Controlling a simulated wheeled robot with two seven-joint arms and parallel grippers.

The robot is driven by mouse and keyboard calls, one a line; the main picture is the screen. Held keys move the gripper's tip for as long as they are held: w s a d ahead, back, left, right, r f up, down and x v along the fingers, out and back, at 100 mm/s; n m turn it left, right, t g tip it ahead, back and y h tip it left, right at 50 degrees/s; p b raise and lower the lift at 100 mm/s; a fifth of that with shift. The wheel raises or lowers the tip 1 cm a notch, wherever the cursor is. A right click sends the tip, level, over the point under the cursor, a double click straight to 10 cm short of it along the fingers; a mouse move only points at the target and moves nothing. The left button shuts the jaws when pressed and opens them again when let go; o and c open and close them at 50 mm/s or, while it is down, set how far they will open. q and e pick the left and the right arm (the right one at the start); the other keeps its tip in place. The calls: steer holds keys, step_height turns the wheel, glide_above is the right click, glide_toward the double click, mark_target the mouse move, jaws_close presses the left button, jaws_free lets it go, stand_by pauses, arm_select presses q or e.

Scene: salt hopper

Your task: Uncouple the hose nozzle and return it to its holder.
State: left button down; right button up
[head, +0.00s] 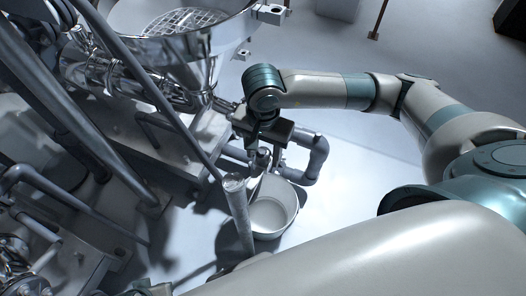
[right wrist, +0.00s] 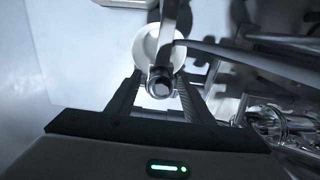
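My right gripper (head: 262,150) reaches in from the right and points down beside the hopper. In the right wrist view its two dark fingers (right wrist: 160,100) stand apart on either side of a round metal pipe end (right wrist: 160,84), with a gap showing on both sides. This metal piece (head: 262,160) also shows under the gripper in the head view; I cannot tell for certain that it is the hose nozzle. The coupling and the holder cannot be clearly made out. My left gripper is not clearly seen.
The shiny steel hopper (head: 190,42) with a grate stands at the upper left. A white bucket (head: 290,212) is on the floor below the gripper. A grey elbow pipe (head: 314,160) and an upright post (head: 238,215) stand close by.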

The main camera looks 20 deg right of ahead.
mark_target(263, 152)
jaws_close()
steer(key=shift+b, duration=1.35)
stand_by(1.3)
stand_by(0.4)
steer(key=o, duration=0.6)
jaws_free()
steer(key=shift+r, duration=0.15)
steer(key=shift+r+p, duration=1.45)
steer(key=shift+r, duration=1.4)
